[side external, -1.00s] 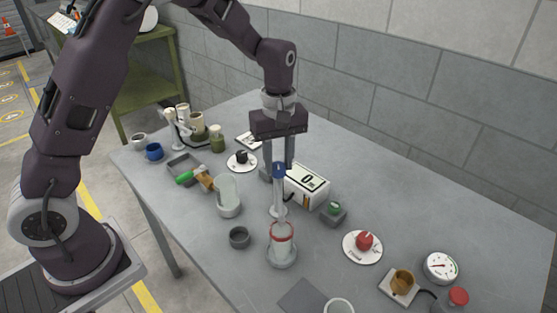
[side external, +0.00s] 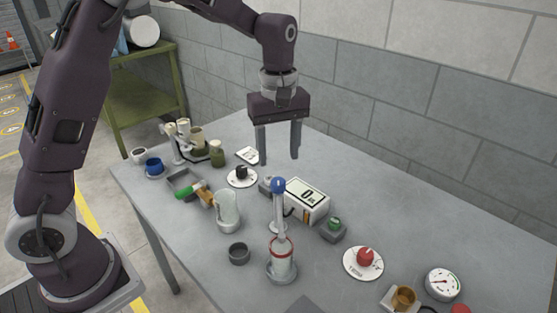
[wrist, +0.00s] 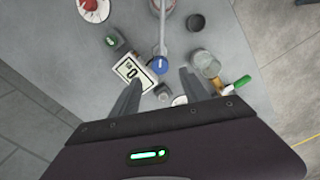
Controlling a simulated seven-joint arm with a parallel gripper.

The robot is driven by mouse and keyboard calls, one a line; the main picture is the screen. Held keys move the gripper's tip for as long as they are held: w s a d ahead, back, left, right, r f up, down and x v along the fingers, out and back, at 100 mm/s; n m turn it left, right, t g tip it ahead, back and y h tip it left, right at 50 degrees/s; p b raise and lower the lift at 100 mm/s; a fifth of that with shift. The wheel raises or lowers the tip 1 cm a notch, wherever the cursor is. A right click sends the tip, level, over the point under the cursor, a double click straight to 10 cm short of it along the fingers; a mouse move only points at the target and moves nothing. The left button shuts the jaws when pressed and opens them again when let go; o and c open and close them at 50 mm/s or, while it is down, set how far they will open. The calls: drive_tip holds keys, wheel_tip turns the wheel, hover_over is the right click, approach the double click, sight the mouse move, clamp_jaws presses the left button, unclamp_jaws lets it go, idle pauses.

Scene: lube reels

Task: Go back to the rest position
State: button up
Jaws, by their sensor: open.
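My gripper (side external: 279,158) is open and empty in the side view. It hangs pointing down above the table, clear of the objects below it. In the wrist view the two fingers of my gripper (wrist: 160,88) are spread apart with nothing between their tips. Beyond them is a blue-knobbed lever (wrist: 160,65), which also stands upright in the side view (side external: 278,186). Its grey shaft rises behind a clear cylinder with a red ring (side external: 281,258). A white box with a "0" display (side external: 306,200) stands beside the lever, apart from my fingers.
A gauge (side external: 443,284) is at the right. The table (side external: 420,215) is bare at the back right.

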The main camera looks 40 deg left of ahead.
drive_tip(key=s+r+m+t, duration=0.2)
drive_tip(key=s+r+m, duration=0.2)
drive_tip(key=s+r, duration=0.4)
drive_tip(key=s+r+m+t, duration=0.1)
drive_tip(key=s+m+t, duration=0.2)
drive_tip(key=s+m, duration=0.5)
drive_tip(key=s, duration=1)
drive_tip(key=shift+s+a+m+t, duration=0.2)
drive_tip(key=shift+a+m+t, duration=0.1)
drive_tip(key=shift+m, duration=0.1)
drive_tip(key=shift+r, duration=0.15)
